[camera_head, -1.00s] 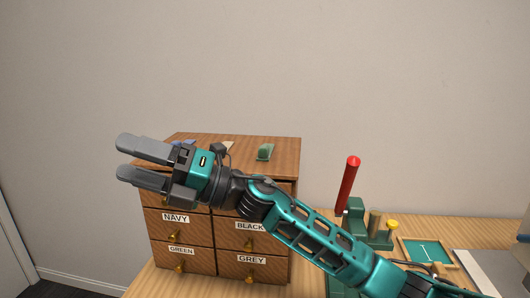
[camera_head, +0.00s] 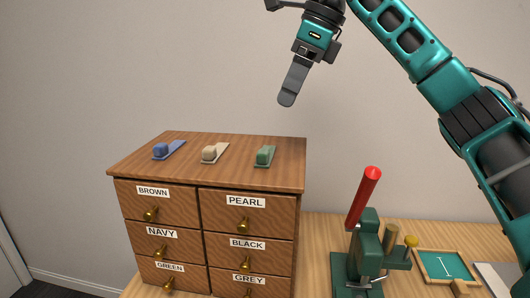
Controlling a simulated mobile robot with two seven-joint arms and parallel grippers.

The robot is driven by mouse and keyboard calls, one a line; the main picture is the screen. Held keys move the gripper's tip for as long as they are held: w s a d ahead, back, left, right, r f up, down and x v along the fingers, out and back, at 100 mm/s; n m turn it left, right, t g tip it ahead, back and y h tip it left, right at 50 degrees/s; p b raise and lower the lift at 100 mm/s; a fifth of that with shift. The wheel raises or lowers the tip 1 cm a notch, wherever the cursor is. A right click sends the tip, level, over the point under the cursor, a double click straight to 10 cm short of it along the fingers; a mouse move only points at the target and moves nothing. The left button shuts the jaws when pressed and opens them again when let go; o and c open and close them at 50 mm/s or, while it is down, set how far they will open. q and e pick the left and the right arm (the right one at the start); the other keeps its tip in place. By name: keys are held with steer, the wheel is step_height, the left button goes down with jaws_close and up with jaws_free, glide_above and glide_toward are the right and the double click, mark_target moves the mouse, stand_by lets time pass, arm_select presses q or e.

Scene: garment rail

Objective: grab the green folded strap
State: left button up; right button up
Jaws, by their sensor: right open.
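The green folded strap (camera_head: 264,156) lies on the top of the wooden drawer cabinet (camera_head: 285,176), at the right of a row of three straps. My right gripper (camera_head: 287,100) is above and a little right of the green strap, pointing down and apart from it. It is open and empty; one finger hides the other in this view. My left gripper is not in view.
A blue strap (camera_head: 168,150) and a beige strap (camera_head: 213,153) lie left of the green one. The cabinet has several labelled drawers with brass knobs. A green press (camera_head: 368,245) with a red handle (camera_head: 364,198) and a green tray (camera_head: 447,266) stand on the table at right.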

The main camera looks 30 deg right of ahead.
steer(key=b, duration=0.1)
glide_above(263, 151)
steer(key=s+d, duration=0.2)
step_height(263, 151, down, 6)
steer(key=shift+w+d+r, duration=0.1)
steer(key=x, duration=0.5)
steer(key=shift+f+b, duration=0.3)
steer(key=shift+b, duration=0.1)
steer(key=shift+w+f, duration=0.15)
steer(key=shift+f, duration=0.15)
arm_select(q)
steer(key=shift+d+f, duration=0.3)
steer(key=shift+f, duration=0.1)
arm_select(e)
steer(key=c, duration=1.1)
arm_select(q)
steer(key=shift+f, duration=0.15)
arm_select(e)
steer(key=shift+r, duration=0.2)
